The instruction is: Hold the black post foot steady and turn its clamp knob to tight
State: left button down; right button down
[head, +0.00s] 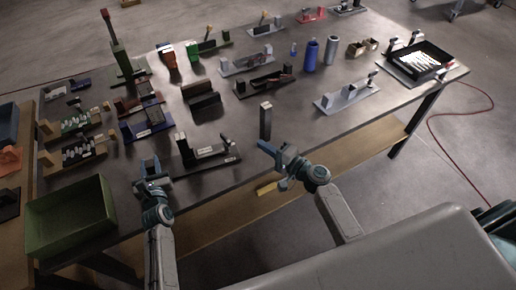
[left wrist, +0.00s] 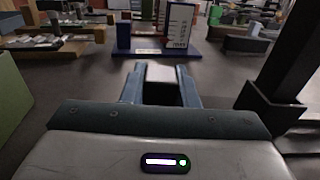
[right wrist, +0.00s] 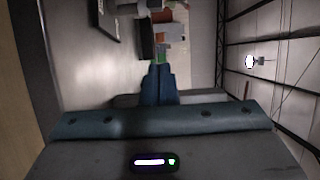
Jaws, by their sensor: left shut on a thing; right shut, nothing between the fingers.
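A dark upright post with a pale top stands on a long black foot (head: 222,159) near the front table edge. The post and foot show large at the right of the left wrist view (left wrist: 283,85). My left gripper (head: 152,175) is shut on a small dark block with a pale top (left wrist: 160,75), left of the post. I cannot tell if the block belongs to a post foot. My right gripper (head: 272,152) is shut and empty, beside a separate dark post (head: 265,121); its closed fingers show in the right wrist view (right wrist: 158,85). I cannot make out the clamp knob.
A green bin (head: 70,222) stands at the front left corner. A blue fixture (head: 145,127) stands behind my left gripper. A grey fixture (head: 347,97) lies to the right, with a black tray (head: 420,65) beyond.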

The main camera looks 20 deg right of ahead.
aim_at(230, 144)
jog(key=x, duration=0.6)
jog(key=a, duration=0.3)
jog(key=shift+s+a, duration=0.1)
jog(key=shift+s, duration=0.05)
jog(key=shift+s+a, duration=0.2)
jog(key=shift+a, duration=0.3)
jog(key=shift+a, duration=0.1)
jog(key=shift+s+a+m+t+h, duration=0.3)
jog(key=shift+a+m+t+h, duration=0.1)
jog(key=shift+a+m+h, duration=0.1)
jog(key=shift+s+a, duration=0.25)
jog(key=shift+a, duration=0.25)
jog(key=shift+d, duration=0.1)
